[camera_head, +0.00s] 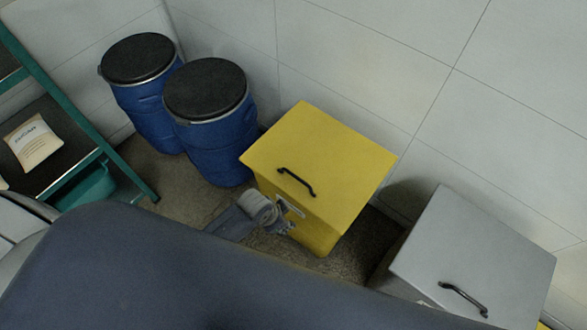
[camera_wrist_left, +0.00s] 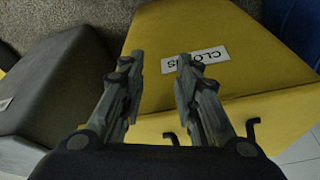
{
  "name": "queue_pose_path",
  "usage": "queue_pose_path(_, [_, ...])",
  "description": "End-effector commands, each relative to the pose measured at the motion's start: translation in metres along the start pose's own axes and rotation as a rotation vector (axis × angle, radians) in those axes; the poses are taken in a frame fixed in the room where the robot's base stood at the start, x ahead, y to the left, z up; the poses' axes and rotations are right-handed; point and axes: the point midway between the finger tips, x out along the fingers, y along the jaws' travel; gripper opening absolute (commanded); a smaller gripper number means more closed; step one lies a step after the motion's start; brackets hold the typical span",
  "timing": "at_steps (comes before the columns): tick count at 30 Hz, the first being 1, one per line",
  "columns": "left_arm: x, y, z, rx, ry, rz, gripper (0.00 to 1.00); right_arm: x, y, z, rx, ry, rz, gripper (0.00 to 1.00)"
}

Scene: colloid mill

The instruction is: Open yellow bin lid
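The yellow bin (camera_head: 318,232) stands by the wall with its yellow lid (camera_head: 325,155) shut flat on top. A black handle (camera_head: 297,182) sits on the lid near its front edge. My left gripper (camera_head: 285,222) is at the bin's front, below the handle and partly hidden. In the left wrist view, the two fingers of my left gripper (camera_wrist_left: 160,56) are apart with nothing between them, pointing toward the bin front and its "CLOTHS" label (camera_wrist_left: 195,60). The handle (camera_wrist_left: 253,128) shows there partly behind the gripper, not held. My right gripper is not in view.
A grey bin with a handled lid (camera_head: 480,250) stands right of the yellow bin. Two blue drums with black lids (camera_head: 210,135) stand to its left. A green shelf (camera_head: 125,170) holding a bag (camera_head: 34,141) is at far left. The wall is close behind.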

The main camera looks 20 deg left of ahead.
Motion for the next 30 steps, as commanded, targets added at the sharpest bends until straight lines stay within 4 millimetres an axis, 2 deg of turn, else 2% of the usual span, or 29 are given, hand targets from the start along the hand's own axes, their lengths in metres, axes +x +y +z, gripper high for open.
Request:
queue_pose_path(1, [-0.023,-0.003,-0.026,0.069,0.027,0.003,0.3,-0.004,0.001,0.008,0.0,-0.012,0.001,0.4])
queue_pose_path(3, [-0.053,-0.005,-0.061,0.218,0.053,0.018,0.3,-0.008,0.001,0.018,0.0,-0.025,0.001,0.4])
queue_pose_path(7, [-0.075,-0.009,-0.093,0.467,0.056,0.039,0.3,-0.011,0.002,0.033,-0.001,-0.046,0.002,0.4])
queue_pose_path(11, [-0.089,-0.024,-0.114,0.71,0.035,0.046,0.3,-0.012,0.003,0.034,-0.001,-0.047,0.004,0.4])
queue_pose_path(15, [-0.103,-0.051,-0.124,0.955,-0.021,0.052,0.3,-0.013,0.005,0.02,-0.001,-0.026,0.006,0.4])
queue_pose_path(21, [-0.12,-0.084,-0.125,1.174,-0.097,0.068,0.3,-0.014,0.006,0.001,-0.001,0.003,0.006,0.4])
queue_pose_path(26, [-0.122,-0.094,-0.123,1.23,-0.122,0.079,0.3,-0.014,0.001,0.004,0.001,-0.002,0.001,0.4])
queue_pose_path(30, [-0.109,-0.094,-0.121,1.234,-0.125,0.082,0.3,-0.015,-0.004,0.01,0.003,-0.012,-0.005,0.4])
